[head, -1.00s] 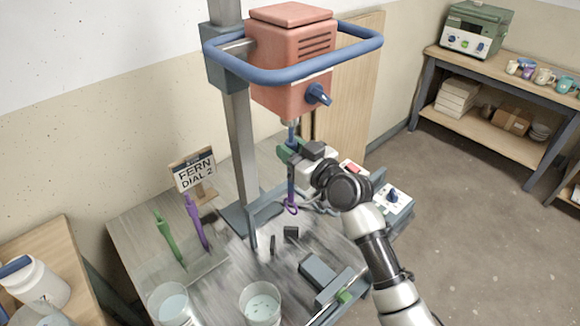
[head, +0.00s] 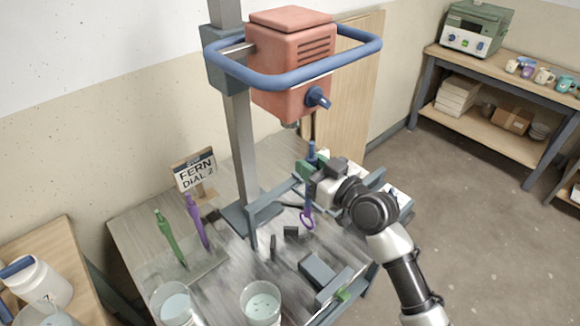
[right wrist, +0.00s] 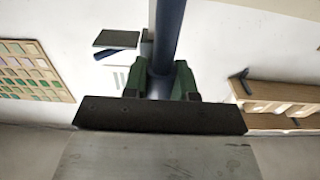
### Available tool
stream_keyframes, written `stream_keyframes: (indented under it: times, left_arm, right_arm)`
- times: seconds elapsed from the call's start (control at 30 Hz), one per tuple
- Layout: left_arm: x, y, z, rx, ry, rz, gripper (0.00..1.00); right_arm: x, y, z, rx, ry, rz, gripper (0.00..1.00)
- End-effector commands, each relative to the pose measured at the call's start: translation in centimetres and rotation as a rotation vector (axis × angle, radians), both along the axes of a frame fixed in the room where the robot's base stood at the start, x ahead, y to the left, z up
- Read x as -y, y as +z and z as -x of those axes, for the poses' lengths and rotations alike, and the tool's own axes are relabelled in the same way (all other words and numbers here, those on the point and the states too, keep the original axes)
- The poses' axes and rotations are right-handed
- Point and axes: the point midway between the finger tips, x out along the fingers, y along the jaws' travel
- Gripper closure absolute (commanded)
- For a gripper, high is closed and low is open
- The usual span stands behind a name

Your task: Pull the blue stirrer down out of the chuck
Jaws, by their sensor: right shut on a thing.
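The blue stirrer (head: 311,150) is upright in my right gripper (head: 309,168), with a purple ring (head: 307,219) at its lower end. Its top is below the chuck (head: 293,125) under the red mixer head (head: 290,70), with a visible gap and offset a little to the right. In the right wrist view the blue shaft (right wrist: 168,40) stands between the green fingertips of the right gripper (right wrist: 160,84), which is shut on it. My left gripper is not in view.
A green stirrer (head: 168,238) and a purple stirrer (head: 196,221) stand in a rack at left. Two buckets (head: 174,303) (head: 260,303) are at the table's front. A sign (head: 194,170) reads FERN DIAL 2. The mixer's column (head: 241,150) and blue guard ring (head: 290,76) are close.

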Motion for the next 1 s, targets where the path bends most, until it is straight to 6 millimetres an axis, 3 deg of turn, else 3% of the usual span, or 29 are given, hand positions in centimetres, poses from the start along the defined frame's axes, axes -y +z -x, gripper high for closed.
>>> stream_keyframes:
  times: [0.7, 1.0]
  left_arm:
    - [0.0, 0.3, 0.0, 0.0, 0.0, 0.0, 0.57]
    - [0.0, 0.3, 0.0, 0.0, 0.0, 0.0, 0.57]
  right_arm:
    - [3.1, 0.1, 3.0, 0.001, -0.001, -0.001, 1.0]
    - [3.4, 0.1, 3.4, 0.001, 0.0, -0.001, 1.0]
